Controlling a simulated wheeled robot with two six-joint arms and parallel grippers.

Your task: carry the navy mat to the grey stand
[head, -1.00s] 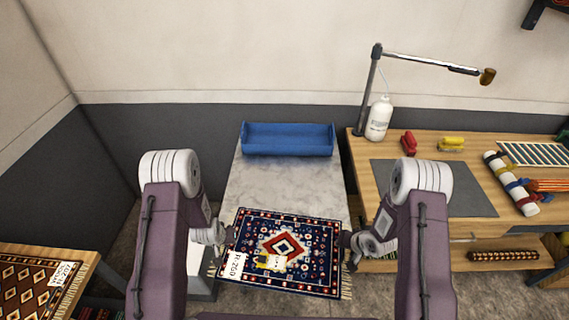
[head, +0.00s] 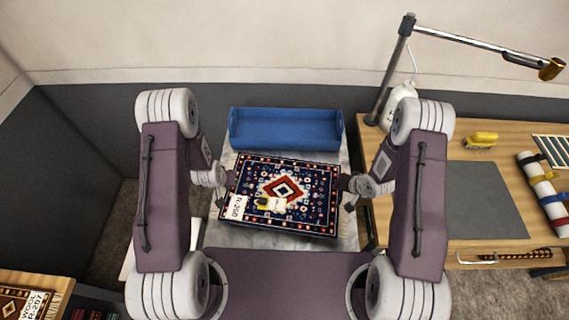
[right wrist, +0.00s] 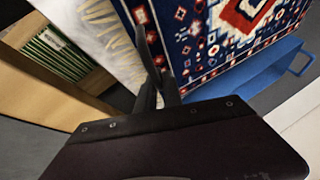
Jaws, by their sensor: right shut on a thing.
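The navy mat (head: 310,217), with a red-and-white diamond and a patterned border, is spread flat over the grey marble-topped stand (head: 347,235). I cannot tell whether it touches the top. A white tag marked R-260 (head: 237,207) lies at its left front corner. My right gripper (head: 347,189) is at the mat's right edge, shut on it. In the right wrist view its fingers (right wrist: 157,78) reach the mat's edge (right wrist: 205,45). My left gripper (head: 229,190) is at the left edge; its fingers are too small to read.
A small yellow-and-black thing and a pale piece (head: 270,203) lie on the mat. A blue tray (head: 285,130) stands behind it on the stand. A wooden bench (head: 510,140) with a lamp (head: 480,47) and a grey pad (head: 485,200) is at right. A patterned rug (head: 18,300) is at lower left.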

